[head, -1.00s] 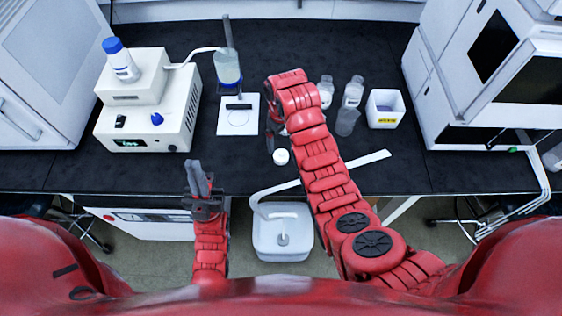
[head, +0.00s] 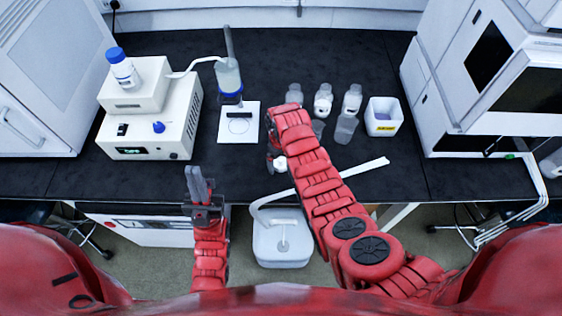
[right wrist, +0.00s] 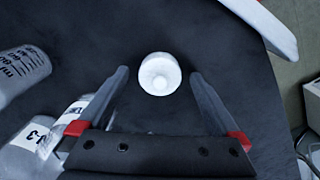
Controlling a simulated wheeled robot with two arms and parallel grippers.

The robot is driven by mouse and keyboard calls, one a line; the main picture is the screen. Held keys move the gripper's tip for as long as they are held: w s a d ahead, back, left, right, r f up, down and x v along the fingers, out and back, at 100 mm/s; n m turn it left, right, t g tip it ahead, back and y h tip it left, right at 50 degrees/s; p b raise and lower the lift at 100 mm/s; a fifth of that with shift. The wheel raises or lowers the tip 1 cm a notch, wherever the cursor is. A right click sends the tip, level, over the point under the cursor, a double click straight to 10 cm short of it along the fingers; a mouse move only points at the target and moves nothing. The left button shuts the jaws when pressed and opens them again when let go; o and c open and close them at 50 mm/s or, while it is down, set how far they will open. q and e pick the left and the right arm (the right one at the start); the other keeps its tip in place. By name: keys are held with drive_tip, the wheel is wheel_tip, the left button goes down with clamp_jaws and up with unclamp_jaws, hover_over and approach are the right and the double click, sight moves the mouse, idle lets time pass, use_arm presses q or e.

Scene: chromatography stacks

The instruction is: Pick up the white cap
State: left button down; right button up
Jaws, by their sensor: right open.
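The white cap (right wrist: 159,74) lies on the black benchtop. In the right wrist view it is a small round white piece with a raised centre, between and slightly beyond the fingertips. In the head view the cap (head: 280,163) shows just beside my right gripper (head: 273,160), partly hidden by it. My right gripper (right wrist: 157,75) is open, with a finger on each side of the cap and dark gaps between them and it. My left gripper (head: 197,172) is raised in front of the bench edge, away from the cap, its fingers close together.
Clear bottles (head: 352,98) and a beaker (head: 346,128) stand right of my right arm. A white open box (head: 384,116) is further right. A white strip (head: 362,172) lies near the front edge. A white pump unit (head: 150,120) and a stand with a column (head: 228,75) are at left.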

drive_tip(key=c, duration=1.4)
drive_tip(key=shift+r, duration=0.1)
